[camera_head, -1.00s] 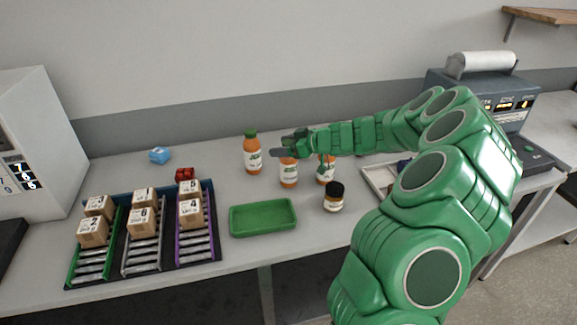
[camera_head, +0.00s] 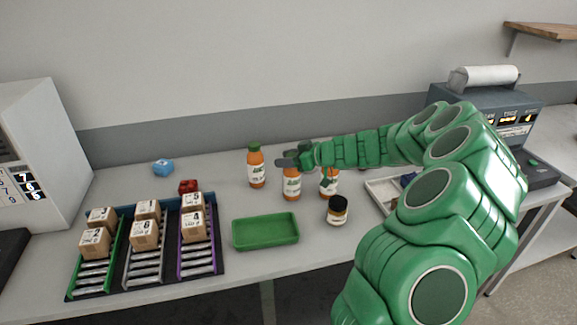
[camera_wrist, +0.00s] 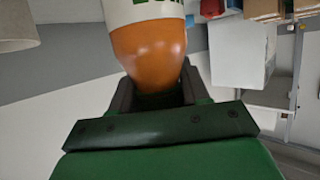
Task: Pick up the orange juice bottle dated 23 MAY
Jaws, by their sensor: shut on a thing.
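Three orange juice bottles with white labels stand in a group at the back middle of the table: a left one with a green cap (camera_head: 256,167), a middle one (camera_head: 291,184) and a right one (camera_head: 329,182) partly behind my arm. My gripper (camera_head: 288,161) is shut at the top of the middle bottle and hides its cap. In the wrist view the orange neck and shoulder of the held bottle (camera_wrist: 150,50) sit between my fingers (camera_wrist: 157,97), with the label beyond. No date is readable on any bottle.
A dark-capped jar (camera_head: 337,211) stands in front of the right bottle. A green tray (camera_head: 265,243) lies front left of the bottles. A rack (camera_head: 220,268) of numbered boxes, a red item (camera_head: 188,187) and a blue item (camera_head: 163,168) are at left.

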